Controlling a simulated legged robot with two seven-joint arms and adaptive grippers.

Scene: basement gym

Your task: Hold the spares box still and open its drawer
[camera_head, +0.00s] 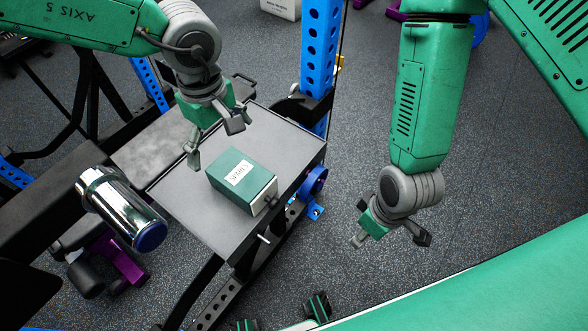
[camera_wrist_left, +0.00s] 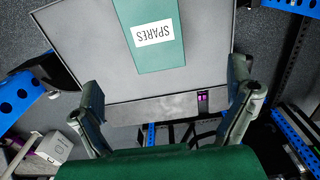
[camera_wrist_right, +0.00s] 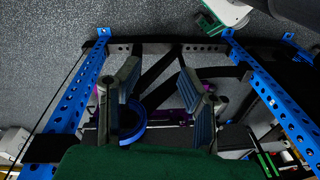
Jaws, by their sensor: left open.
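The green spares box (camera_head: 236,172) sits on the grey top of a bench-like stand (camera_head: 180,205), with a white SPARES label on its top. Its pale drawer front (camera_head: 262,196) faces the lower right and looks shut, with a small dark knob. My left gripper (camera_head: 214,138) is open and empty, above and behind the box, apart from it. In the left wrist view the box (camera_wrist_left: 160,58) shows ahead, beyond the spread fingers. My right gripper (camera_head: 391,238) is open and empty, over the floor to the right of the stand. The right wrist view does not show the box.
A chrome cylinder with a blue end (camera_head: 128,210) is left of the stand. A blue perforated upright (camera_head: 319,50) rises behind the stand, and a blue round part (camera_head: 314,183) is at its right edge. Dark speckled floor (camera_head: 340,130) is clear between stand and right arm.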

